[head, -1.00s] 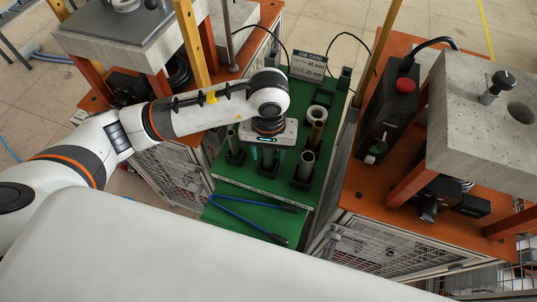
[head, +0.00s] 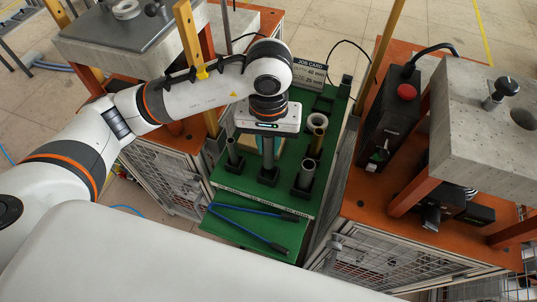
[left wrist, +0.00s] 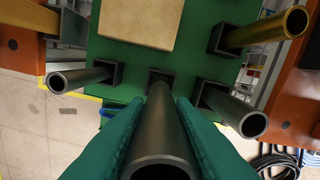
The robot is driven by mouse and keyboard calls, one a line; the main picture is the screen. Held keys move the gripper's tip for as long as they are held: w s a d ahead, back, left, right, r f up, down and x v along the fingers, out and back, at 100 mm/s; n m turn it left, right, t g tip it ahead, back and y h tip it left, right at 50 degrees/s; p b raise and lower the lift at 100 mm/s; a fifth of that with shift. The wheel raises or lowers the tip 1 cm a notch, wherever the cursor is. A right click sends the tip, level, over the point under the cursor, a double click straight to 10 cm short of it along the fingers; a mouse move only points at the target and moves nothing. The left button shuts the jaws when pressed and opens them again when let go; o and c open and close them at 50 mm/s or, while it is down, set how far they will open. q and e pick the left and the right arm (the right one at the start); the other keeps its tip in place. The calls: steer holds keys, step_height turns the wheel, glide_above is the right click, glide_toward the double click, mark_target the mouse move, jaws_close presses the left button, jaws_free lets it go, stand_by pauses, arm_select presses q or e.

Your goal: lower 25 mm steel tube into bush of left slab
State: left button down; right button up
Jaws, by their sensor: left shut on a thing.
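My left gripper (head: 268,130) is shut on a grey steel tube (head: 268,152), held upright above a black holder (head: 268,176) on the green stand. In the left wrist view the tube (left wrist: 160,130) lies between the teal fingers, open end towards the camera. I cannot tell whether its lower end is still inside the holder (left wrist: 160,75). The left slab (head: 82,50), concrete with a grey plate on top, stands at upper left. A pale ring (head: 126,9) on it may be the bush. My right gripper is out of view.
Other tubes stand beside it: a thin grey one (head: 232,150), a wider grey one (head: 306,174) and a brass one (head: 317,142). A yellow post (head: 186,40) rises beside the left slab. The right slab (head: 480,120) and a black box (head: 388,120) stand right.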

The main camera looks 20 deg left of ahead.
arm_select(q)
step_height(320, 180, up, 11)
steer(key=p, duration=0.3)
steer(key=shift+p, duration=0.35)
